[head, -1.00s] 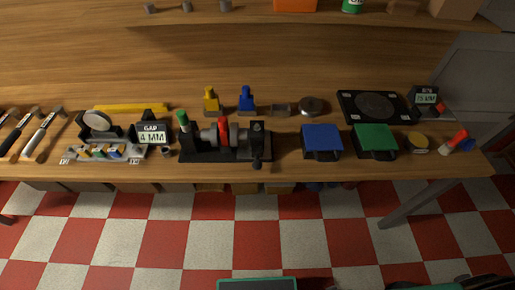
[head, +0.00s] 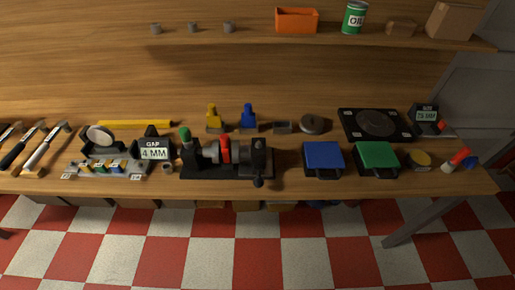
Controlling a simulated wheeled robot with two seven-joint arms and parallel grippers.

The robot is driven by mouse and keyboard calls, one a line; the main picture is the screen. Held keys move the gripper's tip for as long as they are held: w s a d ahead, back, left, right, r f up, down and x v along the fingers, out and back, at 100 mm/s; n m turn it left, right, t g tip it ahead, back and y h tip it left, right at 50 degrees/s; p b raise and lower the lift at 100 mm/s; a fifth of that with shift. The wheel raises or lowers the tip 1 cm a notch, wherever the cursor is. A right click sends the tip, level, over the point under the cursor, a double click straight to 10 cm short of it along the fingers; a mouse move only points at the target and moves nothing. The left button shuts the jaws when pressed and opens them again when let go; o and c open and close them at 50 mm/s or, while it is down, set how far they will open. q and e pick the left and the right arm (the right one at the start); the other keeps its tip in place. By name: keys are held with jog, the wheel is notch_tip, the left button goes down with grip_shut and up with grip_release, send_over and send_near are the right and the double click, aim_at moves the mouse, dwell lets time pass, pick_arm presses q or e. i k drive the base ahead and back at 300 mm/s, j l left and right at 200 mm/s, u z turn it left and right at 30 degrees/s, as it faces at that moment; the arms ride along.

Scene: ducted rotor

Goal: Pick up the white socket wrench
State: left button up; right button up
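At the left end of the workbench lie several long-handled tools side by side. One has a white handle (head: 38,155) and a dark head at its far end; it looks like the white socket wrench, though it is too small to be sure of its type. It lies slanted, its near end at the bench's front edge. Next to it on the left is a similar tool with a black handle (head: 14,154). Neither of my grippers shows in the head view.
Right of the tools are a rack with a round mirror-like disc (head: 100,135), a gap display (head: 154,149) and a black fixture (head: 228,172). Blue (head: 323,157) and green (head: 376,157) boxes stand further right. A shelf (head: 300,39) runs above. The checkered floor in front is clear.

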aim_at(30, 165)
jog(key=u, duration=1.7)
jog(key=i+j+z, duration=0.1)
jog(key=z, duration=0.4)
jog(key=j+z, duration=0.35)
jog(key=z, duration=0.15)
jog(key=j+z, duration=0.25)
jog(key=z, duration=0.25)
jog(key=j+z, duration=0.3)
jog(key=z, duration=0.2)
